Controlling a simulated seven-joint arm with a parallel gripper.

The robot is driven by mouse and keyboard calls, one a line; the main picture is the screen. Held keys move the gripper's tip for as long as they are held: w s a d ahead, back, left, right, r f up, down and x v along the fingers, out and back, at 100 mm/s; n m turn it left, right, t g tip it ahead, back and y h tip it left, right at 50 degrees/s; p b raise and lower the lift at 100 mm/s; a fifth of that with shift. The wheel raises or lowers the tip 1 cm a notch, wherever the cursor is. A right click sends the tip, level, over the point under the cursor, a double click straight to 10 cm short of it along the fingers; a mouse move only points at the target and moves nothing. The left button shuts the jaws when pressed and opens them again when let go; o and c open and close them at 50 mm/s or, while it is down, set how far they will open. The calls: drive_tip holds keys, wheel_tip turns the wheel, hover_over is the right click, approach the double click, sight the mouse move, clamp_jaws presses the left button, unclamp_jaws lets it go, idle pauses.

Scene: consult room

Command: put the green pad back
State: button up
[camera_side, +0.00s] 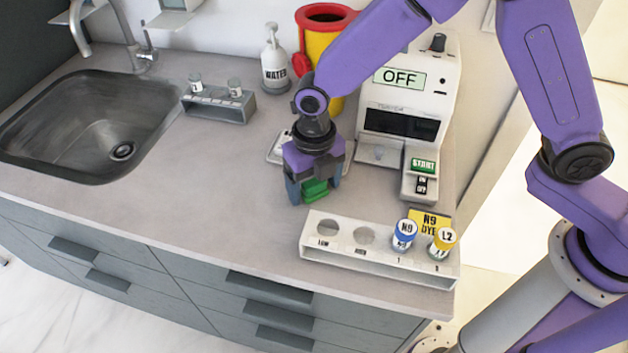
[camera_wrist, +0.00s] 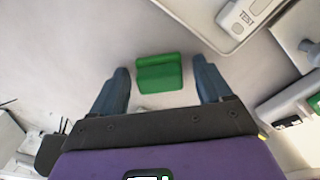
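The green pad (camera_side: 315,190) is a small block low between the fingers of my gripper (camera_side: 313,188), just above or on the counter; I cannot tell if it touches the counter. In the wrist view the green pad (camera_wrist: 159,73) lies between the two blue-grey fingertips of my gripper (camera_wrist: 161,72). Clear gaps show on both sides, so the fingers are open and not touching it. My gripper points down and hides part of the counter behind it.
A white rack (camera_side: 375,262) with a blue-capped N9 vial (camera_side: 404,234) and a yellow-capped L2 vial (camera_side: 442,243) stands in front at right. The analyser (camera_side: 410,95) reading OFF stands behind. A grey rack (camera_side: 218,105) and sink (camera_side: 85,125) are left. Counter left of my gripper is clear.

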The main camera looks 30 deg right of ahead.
sight(314, 182)
drive_tip(key=shift+r, duration=0.1)
wheel_tip(314, 182, up, 12)
idle(0.5)
drive_tip(key=s+d+m, duration=2.2)
drive_tip(key=d+m, duration=0.1)
drive_tip(key=d, duration=0.2)
drive_tip(key=shift+d, duration=0.15)
drive_tip(key=shift+r, duration=0.15)
